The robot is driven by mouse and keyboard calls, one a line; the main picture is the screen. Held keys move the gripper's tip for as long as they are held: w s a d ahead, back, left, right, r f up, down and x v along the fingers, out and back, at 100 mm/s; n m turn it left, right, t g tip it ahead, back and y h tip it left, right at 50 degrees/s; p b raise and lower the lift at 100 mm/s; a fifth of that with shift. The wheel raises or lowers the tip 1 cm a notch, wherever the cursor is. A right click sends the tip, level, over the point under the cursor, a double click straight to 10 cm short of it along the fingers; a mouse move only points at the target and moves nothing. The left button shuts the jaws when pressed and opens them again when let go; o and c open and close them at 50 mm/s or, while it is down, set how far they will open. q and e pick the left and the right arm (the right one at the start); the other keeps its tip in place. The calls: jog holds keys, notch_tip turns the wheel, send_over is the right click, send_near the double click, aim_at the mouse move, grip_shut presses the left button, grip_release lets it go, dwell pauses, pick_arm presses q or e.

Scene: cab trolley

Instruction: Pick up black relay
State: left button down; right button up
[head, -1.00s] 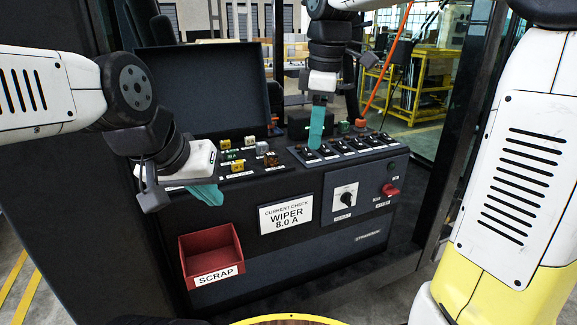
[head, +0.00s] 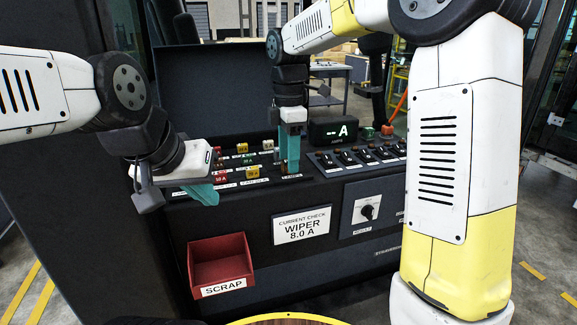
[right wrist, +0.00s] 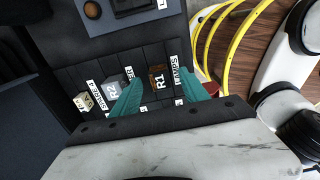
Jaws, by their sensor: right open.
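A grey relay marked R2 (right wrist: 113,89) sits just left of the fingers. No relay looks plainly black; in the head view the gripper hides R1. My left gripper (head: 203,193) hangs over the panel's left front edge, and its opening is unclear.
Yellow and red fuses (head: 242,148) stand left of the right gripper. The black ammeter (head: 334,131) and a row of switches (head: 348,158) lie to its right. A red scrap bin (head: 219,259) is fixed on the trolley's front. An open dark lid stands behind.

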grip_shut()
dwell(0.3)
